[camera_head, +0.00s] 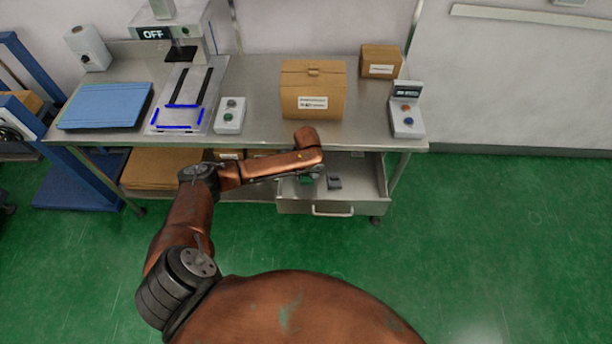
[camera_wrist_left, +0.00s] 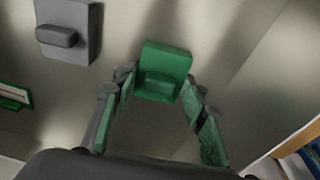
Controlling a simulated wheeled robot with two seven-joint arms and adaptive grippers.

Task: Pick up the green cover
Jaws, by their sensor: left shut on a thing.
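The green cover (camera_wrist_left: 165,58) is a small block-like piece in the left wrist view, between the fingertips of my left gripper (camera_wrist_left: 157,88). The gripper is shut on it, inside the open drawer (camera_head: 361,178). In the head view my left gripper (camera_head: 308,174) is partly hidden under its own wrist, and only a bit of green shows there. A grey cover-like part (camera_head: 334,183) lies in the drawer to the right of the gripper. It also shows at the upper left in the left wrist view (camera_wrist_left: 68,30). My right gripper is not in view.
The metal bench (camera_head: 260,122) stands above the drawer. A machine with an "OFF" display (camera_head: 155,34) stands at the back left.

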